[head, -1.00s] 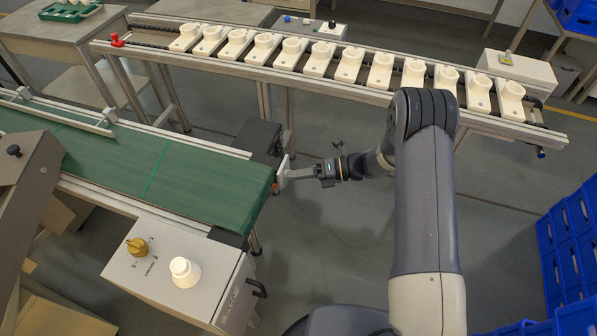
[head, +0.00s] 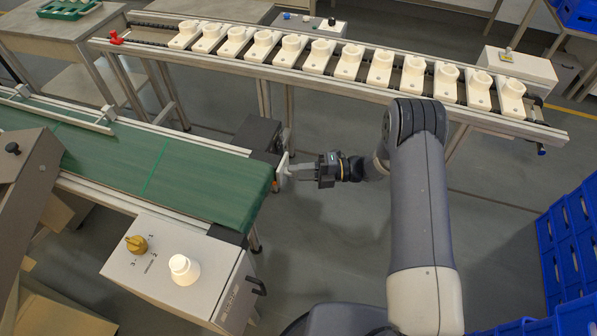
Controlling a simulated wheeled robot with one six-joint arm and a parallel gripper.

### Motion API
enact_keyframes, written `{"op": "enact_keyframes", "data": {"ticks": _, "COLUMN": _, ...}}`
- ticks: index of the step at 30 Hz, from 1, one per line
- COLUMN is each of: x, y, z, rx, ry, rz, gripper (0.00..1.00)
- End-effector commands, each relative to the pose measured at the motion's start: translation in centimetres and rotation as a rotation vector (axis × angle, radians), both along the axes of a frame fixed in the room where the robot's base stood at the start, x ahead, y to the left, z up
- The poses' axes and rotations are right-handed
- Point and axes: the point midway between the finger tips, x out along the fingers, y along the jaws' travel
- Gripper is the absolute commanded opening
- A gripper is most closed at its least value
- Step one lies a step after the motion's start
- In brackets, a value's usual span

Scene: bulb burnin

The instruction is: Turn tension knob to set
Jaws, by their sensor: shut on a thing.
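My gripper (head: 292,172) is at the right end of the green belt conveyor (head: 200,182), reaching in from the right with its fingers level. The fingers meet a small pale upright plate (head: 283,166) at the belt's end, by the roller. They are shut on the tension knob there. The knob itself is too small and too covered by the fingers to make out, and I cannot read its setting or a set mark.
A grey box (head: 225,285) in front of the belt carries a yellow selector knob (head: 137,244) and a glowing white lamp (head: 182,268). A rail conveyor (head: 215,66) with several white holders runs behind. Blue crates (head: 575,235) stand at right. Floor beneath my arm is clear.

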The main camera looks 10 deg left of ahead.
Motion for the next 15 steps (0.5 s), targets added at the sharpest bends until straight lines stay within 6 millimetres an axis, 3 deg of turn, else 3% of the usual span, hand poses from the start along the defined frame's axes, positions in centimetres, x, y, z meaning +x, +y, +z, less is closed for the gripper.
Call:
{"op": "enact_keyframes", "data": {"ticks": 10, "x": 0.09, "y": 0.01, "z": -0.02, "rx": -0.001, "ry": 0.000, "rz": -0.003, "gripper": 0.02}}
{"op": "enact_keyframes", "data": {"ticks": 11, "x": 0.09, "y": 0.01, "z": -0.02, "rx": -0.001, "ry": 0.000, "rz": -0.003, "gripper": 0.27}}
{"op": "enact_keyframes", "data": {"ticks": 15, "x": 0.07, "y": 0.01, "z": -0.01, "rx": -0.001, "ry": 0.000, "rz": -0.002, "gripper": 0.38}}
